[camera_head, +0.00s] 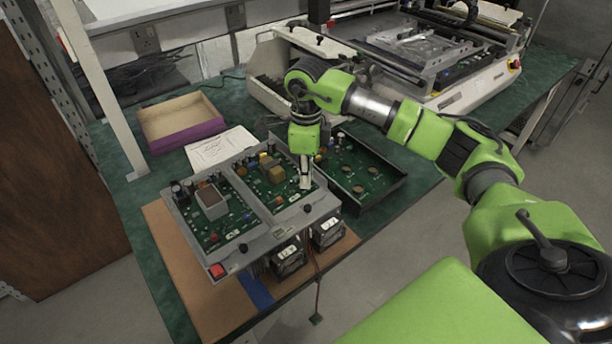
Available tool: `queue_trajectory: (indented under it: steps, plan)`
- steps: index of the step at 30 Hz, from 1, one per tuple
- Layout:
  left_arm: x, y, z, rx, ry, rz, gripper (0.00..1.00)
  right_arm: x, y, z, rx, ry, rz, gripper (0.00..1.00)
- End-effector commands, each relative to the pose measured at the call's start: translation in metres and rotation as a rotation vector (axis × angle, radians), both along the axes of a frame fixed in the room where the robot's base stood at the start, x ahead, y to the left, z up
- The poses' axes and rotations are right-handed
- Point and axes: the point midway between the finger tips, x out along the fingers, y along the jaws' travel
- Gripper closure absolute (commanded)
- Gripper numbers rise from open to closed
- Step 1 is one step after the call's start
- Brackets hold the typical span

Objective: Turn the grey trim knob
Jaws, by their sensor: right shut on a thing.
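A grey open-topped unit (189,243) with green circuit boards stands on the bench, with a red switch (217,270) at its front left corner. My right gripper (305,186) points straight down at the right-hand board (262,187), near that board's front right corner. Its fingers are shut on a small part there, at the place of the grey trim knob. The fingers hide most of the knob, so its angle cannot be read. My left gripper is not in view.
A dark open tray (384,199) with another green board lies just right of the unit. A cardboard box with purple sides (180,121) and a white paper sheet (219,147) lie behind it. A large white machine (455,96) fills the back right. Two black fans (288,259) sit at the unit's front.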

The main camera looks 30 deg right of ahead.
Motion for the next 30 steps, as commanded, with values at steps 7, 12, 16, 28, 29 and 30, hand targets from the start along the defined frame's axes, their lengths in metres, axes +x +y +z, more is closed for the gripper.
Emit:
queue_trajectory:
  steps: [7,12,16,28,29,30]
  plan:
    - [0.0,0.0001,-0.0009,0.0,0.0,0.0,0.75,0.0003,-0.0006,0.0006,-0.001,-0.001,-0.234,1.0]
    - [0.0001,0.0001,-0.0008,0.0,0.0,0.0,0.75,0.0003,-0.0006,0.0007,-0.001,-0.001,-0.396,1.0]
    - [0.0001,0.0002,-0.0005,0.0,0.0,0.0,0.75,0.0003,-0.0005,0.0008,-0.001,-0.001,-0.519,1.0]
    - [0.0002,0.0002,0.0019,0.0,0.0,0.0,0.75,0.0002,-0.0005,0.0008,-0.001,-0.001,-0.899,1.0]
    - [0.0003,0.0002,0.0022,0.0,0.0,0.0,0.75,0.0002,-0.0005,0.0009,-0.001,-0.001,-0.928,1.0]
    - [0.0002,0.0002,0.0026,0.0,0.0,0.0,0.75,0.0002,-0.0005,0.0008,-0.001,-0.001,-0.965,1.0]
